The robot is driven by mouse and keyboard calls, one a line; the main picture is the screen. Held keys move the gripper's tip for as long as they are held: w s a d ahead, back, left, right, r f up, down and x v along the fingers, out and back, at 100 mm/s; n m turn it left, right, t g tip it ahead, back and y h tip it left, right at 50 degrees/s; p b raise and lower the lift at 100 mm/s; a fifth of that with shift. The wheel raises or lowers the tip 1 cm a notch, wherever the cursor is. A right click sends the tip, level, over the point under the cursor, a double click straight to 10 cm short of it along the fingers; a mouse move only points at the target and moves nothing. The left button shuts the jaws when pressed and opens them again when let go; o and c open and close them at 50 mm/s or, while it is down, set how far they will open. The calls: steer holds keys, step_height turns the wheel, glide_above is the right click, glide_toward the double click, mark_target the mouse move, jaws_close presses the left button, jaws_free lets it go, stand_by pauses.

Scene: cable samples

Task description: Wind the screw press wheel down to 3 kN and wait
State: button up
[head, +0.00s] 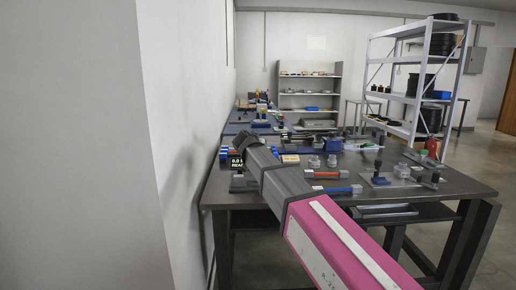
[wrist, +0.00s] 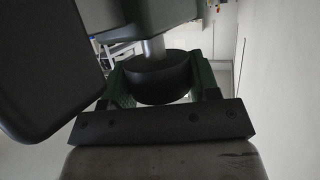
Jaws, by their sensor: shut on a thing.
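In the wrist view, the black round wheel (wrist: 158,82) of the press sits between the green fingers of my gripper (wrist: 165,72), which is shut on it. A bright metal screw shaft (wrist: 153,48) runs from the wheel to the dark press frame (wrist: 165,14). A large dark block (wrist: 45,65) fills the left of that view. In the head view, my arm hides most of the press and my gripper. A small display (head: 237,162) shows beside my arm at the table's left end; it appears to read 0.0, with the rest cut off.
The dark workbench (head: 450,184) carries cable samples, small fixtures and blue and red tools (head: 328,174) to the right of my arm. A white wall (head: 185,120) stands close on the left. Shelves (head: 308,90) and a rack (head: 408,95) stand behind.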

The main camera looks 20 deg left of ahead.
steer(key=m+g+h, duration=0.1)
steer(key=m+h, duration=0.2)
steer(key=m+g+h, duration=0.2)
steer(key=m+h, duration=0.2)
steer(key=shift+w+a+h, duration=0.15)
steer(key=shift+a+h, duration=0.05)
steer(key=shift+h, duration=0.1)
steer(key=m+g+h, duration=0.2)
steer(key=m+g, duration=0.1)
steer(key=shift+m+h, duration=0.3)
steer(key=shift+h, duration=0.1)
steer(key=shift+d+m+g+h, duration=0.15)
steer(key=shift+m+g+h, duration=0.35)
steer(key=shift+m+g, duration=0.45)
steer(key=shift+s+f+g, duration=0.1)
steer(key=shift+s+g, duration=0.1)
steer(key=shift+g, duration=0.05)
steer(key=o, duration=0.9)
steer(key=shift+v, duration=3.7)
